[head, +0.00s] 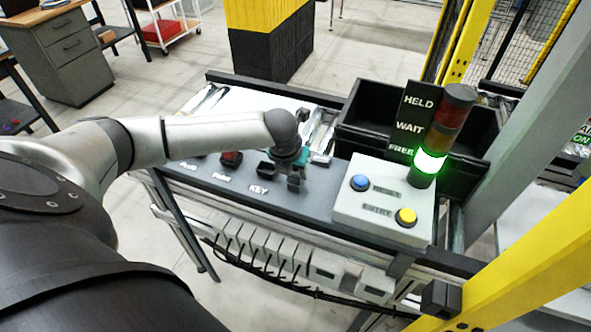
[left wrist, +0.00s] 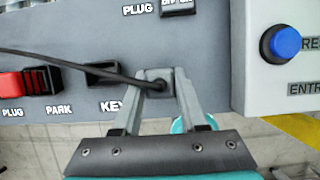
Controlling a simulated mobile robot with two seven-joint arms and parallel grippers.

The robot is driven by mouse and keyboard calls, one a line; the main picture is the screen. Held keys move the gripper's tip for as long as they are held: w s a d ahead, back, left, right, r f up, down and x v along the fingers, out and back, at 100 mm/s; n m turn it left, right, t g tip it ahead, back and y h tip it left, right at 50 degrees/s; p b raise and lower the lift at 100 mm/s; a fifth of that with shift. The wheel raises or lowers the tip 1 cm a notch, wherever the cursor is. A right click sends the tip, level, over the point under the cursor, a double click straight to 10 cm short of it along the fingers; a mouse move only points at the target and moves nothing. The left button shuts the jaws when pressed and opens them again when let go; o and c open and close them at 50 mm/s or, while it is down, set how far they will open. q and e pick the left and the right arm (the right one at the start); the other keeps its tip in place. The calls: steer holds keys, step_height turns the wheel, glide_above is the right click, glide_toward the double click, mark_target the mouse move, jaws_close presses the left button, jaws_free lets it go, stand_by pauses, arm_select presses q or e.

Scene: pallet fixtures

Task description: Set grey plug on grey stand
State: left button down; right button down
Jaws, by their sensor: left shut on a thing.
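My left gripper (left wrist: 158,88) is shut on the grey plug (left wrist: 158,77), a small grey block with a dark round centre. A black cable runs from the plug to the left edge of the left wrist view. In the head view the left gripper (head: 295,178) is over the dark panel, right of the KEY label; the plug is hard to make out there. I cannot pick out the grey stand for certain in either view. My right gripper is not in view.
A black KEY holder (left wrist: 103,72) and a red-and-black part (left wrist: 42,79) above the PARK label are left of the gripper. A button box (head: 380,205) with blue and yellow buttons stands right. The light tower (head: 430,160) is lit green beside FREE. A black bin (head: 370,110) stands behind.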

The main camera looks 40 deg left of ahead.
arm_select(q)
steer(key=shift+f, duration=0.1)
steer(key=shift+c, duration=2.2)
jaws_free()
steer(key=v, duration=1.2)
steer(key=shift+p, duration=0.4)
